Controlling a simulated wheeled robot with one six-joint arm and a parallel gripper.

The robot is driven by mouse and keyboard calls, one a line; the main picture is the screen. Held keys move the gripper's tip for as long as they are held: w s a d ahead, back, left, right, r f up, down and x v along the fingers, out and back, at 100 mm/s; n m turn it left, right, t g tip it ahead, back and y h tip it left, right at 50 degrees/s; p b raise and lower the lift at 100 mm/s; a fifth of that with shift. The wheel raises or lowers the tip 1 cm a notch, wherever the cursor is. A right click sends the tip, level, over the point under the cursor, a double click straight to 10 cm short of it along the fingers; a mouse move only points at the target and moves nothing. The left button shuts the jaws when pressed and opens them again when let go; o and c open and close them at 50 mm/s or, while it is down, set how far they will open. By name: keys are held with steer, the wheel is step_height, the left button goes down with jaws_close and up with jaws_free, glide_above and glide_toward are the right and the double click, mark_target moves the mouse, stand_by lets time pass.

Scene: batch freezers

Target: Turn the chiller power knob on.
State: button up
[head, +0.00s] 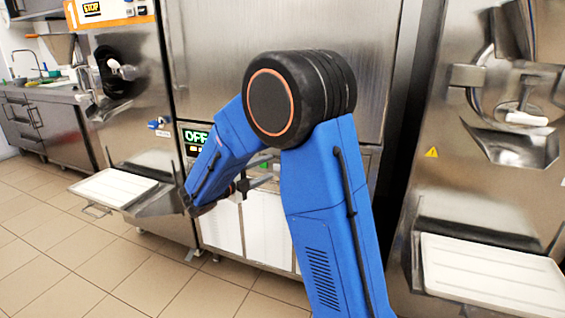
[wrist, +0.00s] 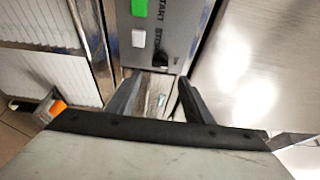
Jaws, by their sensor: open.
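In the wrist view, a grey control panel (wrist: 172,30) carries a green button (wrist: 139,8), a white button (wrist: 138,38) and a small black knob (wrist: 160,58), with START and STOP lettering beside them. The knob lies just beyond and between my fingertips, and I see no contact. My gripper (wrist: 157,86) is open and empty. In the head view, my gripper (head: 266,171) is low in front of the middle steel machine. A lit display (head: 195,138) there reads OFF. The knob cannot be made out in the head view, where my arm covers much of the front.
Steel freezers with white trays stand at left (head: 113,187) and right (head: 490,270). White ribbed panels (head: 265,222) lie below the middle machine's controls. The tiled floor (head: 110,265) at the front left is clear. A sink counter (head: 45,100) is at the far left.

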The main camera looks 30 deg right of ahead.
steer(key=x, duration=0.8)
steer(key=shift+d, duration=0.3)
steer(key=c, duration=1)
